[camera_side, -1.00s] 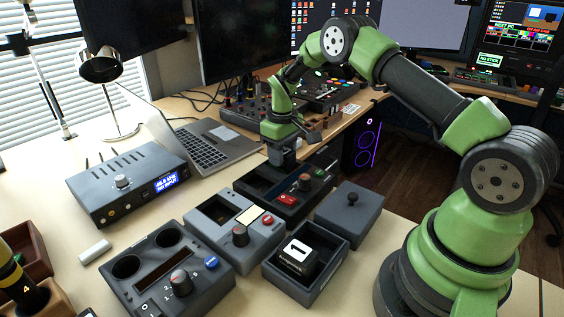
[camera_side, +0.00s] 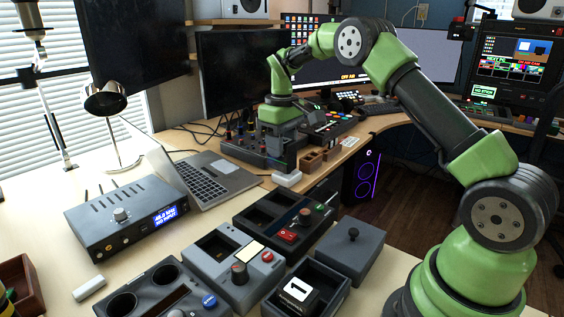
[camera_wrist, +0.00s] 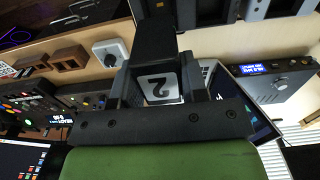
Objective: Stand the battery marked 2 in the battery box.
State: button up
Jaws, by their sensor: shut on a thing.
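The battery marked 2 (camera_wrist: 162,85) is between the jaws of my gripper (camera_wrist: 160,95) in the wrist view, its pale face with the number towards the camera. My gripper (camera_side: 285,155) is shut on it, raised in front of the control desk in the side view, where the battery cannot be told from the dark jaws. An open grey box (camera_side: 340,292), apparently the battery box, is at the near middle. A dark block with a white top marked 1 (camera_side: 298,290) stands in it. My gripper is well behind this box.
A grey lid with a knob (camera_side: 352,252) lies beside the open box. Grey consoles (camera_side: 228,262) and a black one (camera_side: 283,222) stand to its left. A laptop (camera_side: 200,180) and a blue-display unit (camera_side: 128,215) are farther left.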

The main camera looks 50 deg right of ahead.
jog(key=r, duration=0.4)
jog(key=shift+s+a, duration=0.15)
jog(key=shift+a, duration=0.2)
jog(key=s+a, duration=0.7)
jog(key=s, duration=0.2)
jog(key=s+a, duration=0.7)
jog(key=s, duration=0.3)
jog(key=shift+d+f, duration=0.2)
jog(key=shift+f, duration=7.45)
jog(key=shift+f, duration=0.65)
jog(key=o, duration=1.2)
jog(key=shift+r, duration=0.1)
